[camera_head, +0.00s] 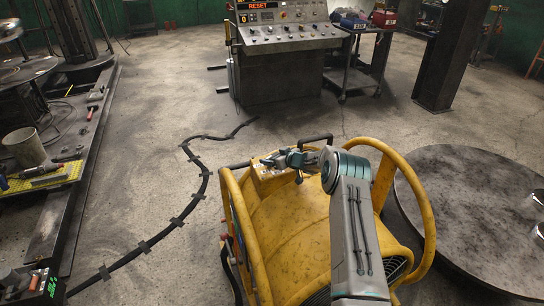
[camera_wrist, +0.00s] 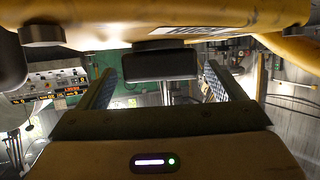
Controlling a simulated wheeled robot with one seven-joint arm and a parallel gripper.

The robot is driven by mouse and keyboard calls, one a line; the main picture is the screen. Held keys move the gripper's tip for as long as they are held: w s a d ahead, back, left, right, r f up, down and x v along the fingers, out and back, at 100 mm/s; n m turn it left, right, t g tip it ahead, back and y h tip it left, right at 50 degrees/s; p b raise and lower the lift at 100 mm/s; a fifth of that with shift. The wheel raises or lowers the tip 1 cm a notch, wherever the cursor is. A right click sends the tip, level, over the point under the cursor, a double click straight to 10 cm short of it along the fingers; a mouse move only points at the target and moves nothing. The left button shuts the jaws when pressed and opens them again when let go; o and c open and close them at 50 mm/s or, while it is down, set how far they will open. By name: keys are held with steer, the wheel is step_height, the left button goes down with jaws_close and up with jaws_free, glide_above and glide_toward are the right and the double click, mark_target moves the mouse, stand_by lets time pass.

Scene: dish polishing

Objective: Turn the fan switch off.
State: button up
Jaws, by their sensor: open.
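The yellow fan (camera_head: 285,225) stands in the foreground inside a tubular yellow frame. My gripper (camera_head: 270,161) is at the fan's top rear edge, by a small yellow box with controls (camera_head: 262,172). In the wrist view the open fingers of my gripper (camera_wrist: 157,72) stand either side of a dark rectangular block (camera_wrist: 160,65) below the fan's yellow edge. The block looks like a switch part, but I cannot tell its setting or whether a finger touches it. A partly legible label (camera_wrist: 200,30) is on the yellow edge.
A control console (camera_head: 285,38) stands at the back, with a cart (camera_head: 352,78) beside it. A round dark metal plate (camera_head: 470,215) lies right of the fan. A black cable (camera_head: 180,215) crosses the floor at left, near a workbench (camera_head: 85,165). Floor between fan and console is clear.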

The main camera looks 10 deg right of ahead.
steer(key=shift+w+a+f, duration=0.25)
steer(key=shift+w+a, duration=0.1)
steer(key=shift+w, duration=0.15)
steer(key=c, duration=1)
